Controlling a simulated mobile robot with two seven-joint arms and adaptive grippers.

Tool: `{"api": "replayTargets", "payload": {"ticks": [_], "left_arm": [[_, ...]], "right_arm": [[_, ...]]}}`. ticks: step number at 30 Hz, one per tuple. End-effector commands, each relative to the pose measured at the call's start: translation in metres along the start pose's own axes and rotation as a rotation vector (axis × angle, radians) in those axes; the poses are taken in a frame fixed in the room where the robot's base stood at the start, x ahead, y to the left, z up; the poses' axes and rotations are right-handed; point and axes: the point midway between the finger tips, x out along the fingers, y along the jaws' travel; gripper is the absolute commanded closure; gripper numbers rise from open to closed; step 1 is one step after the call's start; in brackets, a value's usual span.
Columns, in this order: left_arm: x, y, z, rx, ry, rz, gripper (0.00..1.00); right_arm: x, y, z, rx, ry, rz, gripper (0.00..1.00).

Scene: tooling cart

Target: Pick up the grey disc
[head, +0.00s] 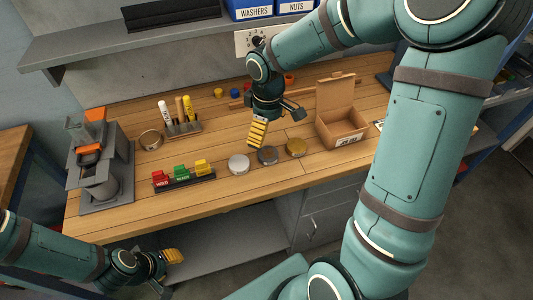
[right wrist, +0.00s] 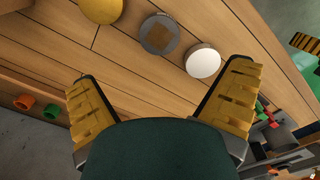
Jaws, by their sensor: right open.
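The grey disc (head: 267,155) lies on the wooden bench in the middle of a row of three discs. In the right wrist view the grey disc (right wrist: 148,30) shows a brown square on its top. My right gripper (head: 257,134) is above the bench, behind the disc row in the head view. In the right wrist view my right gripper (right wrist: 162,78) is open with nothing between its yellow fingers. My left gripper (head: 173,256) is low in front of the bench; its finger opening cannot be made out.
A white disc (head: 238,165) and a gold disc (head: 296,147) flank the grey one. An open cardboard box (head: 342,130) stands to the right. A rack of coloured blocks (head: 184,180) is at left, with a marker holder (head: 183,130) behind it.

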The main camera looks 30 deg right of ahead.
Motion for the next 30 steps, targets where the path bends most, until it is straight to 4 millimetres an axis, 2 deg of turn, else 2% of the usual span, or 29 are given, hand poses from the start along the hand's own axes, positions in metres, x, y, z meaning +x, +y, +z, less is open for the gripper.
{"api": "replayTargets", "payload": {"ticks": [1,6,16,24,30], "left_arm": [[0.004,-0.002,0.001,0.0,-0.002,0.0,0.61],[0.008,-0.003,0.003,0.002,-0.006,0.001,0.61],[0.012,-0.004,0.005,0.003,-0.01,0.001,0.61],[0.021,-0.008,0.009,0.005,-0.018,0.002,0.61],[0.021,-0.008,0.009,0.006,-0.02,0.002,0.61]], "right_arm": [[0.014,-0.001,0.001,-0.001,-0.005,-0.004,0.0],[0.04,0.0,0.001,0.001,-0.002,-0.002,0.0],[0.059,0.0,0.001,0.0,-0.001,-0.002,0.0],[0.097,0.0,0.003,0.001,-0.001,-0.003,0.0],[0.101,0.0,0.003,0.001,0.001,-0.001,0.0]]}}
